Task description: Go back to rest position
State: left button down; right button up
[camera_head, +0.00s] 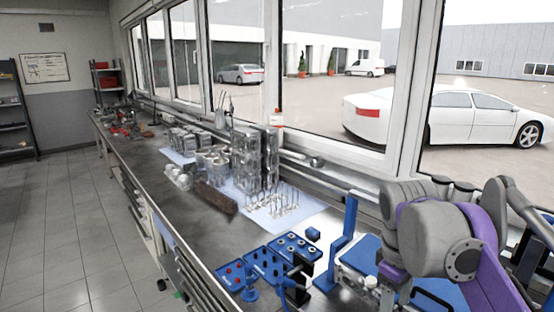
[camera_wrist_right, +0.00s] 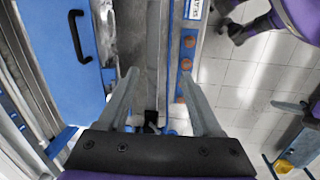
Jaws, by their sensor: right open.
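My right arm comes in at the right of the head view, grey and purple, bent over the workbench (camera_head: 135,165). In the right wrist view my right gripper (camera_wrist_right: 158,76) has its two fingers spread apart with nothing between them. Below the fingers are a grey bench edge and a blue strip with copper-coloured round parts (camera_wrist_right: 188,63).
Blue trays (camera_head: 264,264) and a blue upright stand (camera_head: 341,243) are near my right arm. Engine blocks (camera_head: 247,158) and several valves (camera_head: 283,203) stand farther along the bench. A blue lid with a black handle (camera_wrist_right: 79,36) lies left of the gripper. The floor (camera_head: 60,220) is clear.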

jog(key=s+a+f+m+t, duration=0.1)
jog(key=s+f, duration=0.3)
jog(key=f, duration=0.4)
jog(key=s+a+f+m+t+y, duration=0.1)
jog(key=s+f+m, duration=0.3)
jog(key=f, duration=0.4)
jog(key=s+a+f+m+t, duration=0.2)
jog(key=s+f+t, duration=0.1)
jog(key=f, duration=0.5)
jog(key=shift+s+a+m, duration=0.2)
jog(key=shift+s+m, duration=0.1)
jog(key=shift+s, duration=0.3)
